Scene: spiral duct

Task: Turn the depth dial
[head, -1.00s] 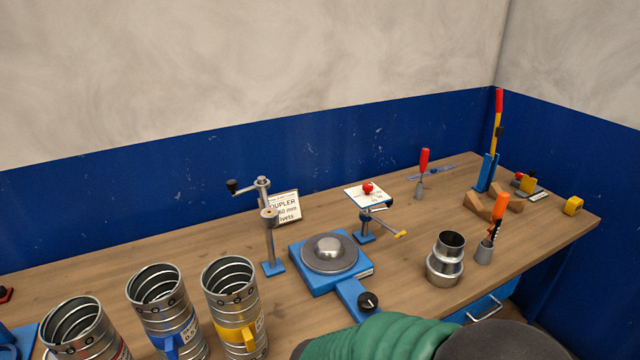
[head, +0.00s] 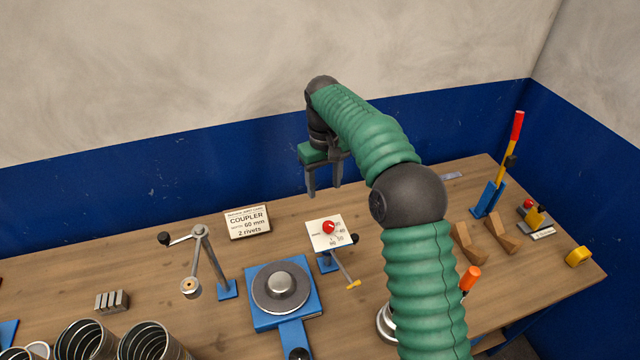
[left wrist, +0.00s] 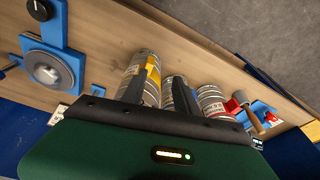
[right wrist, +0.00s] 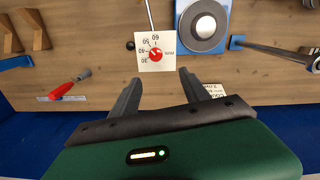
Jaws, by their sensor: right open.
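The depth dial is a red knob (head: 328,227) on a white plate (head: 318,240) with numbers, on a blue stand at the middle of the bench. In the right wrist view the red knob (right wrist: 155,55) sits on the plate, with 30, 40, 50 and 60 around it. My right gripper (head: 324,194) is open and empty, above and behind the dial, fingers pointing down. In the right wrist view its fingertips (right wrist: 160,80) are apart, just short of the plate. My left gripper (left wrist: 157,82) is open, with the metal ducts beyond its fingers.
A blue-based turntable (head: 281,288) and a crank post (head: 213,262) stand left of the dial. A rod with a yellow end (head: 352,285) sticks out below the plate. A coupler sign (head: 247,222) stands behind. Wooden blocks (head: 497,233) and a red-handled lever (head: 500,170) are to the right.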

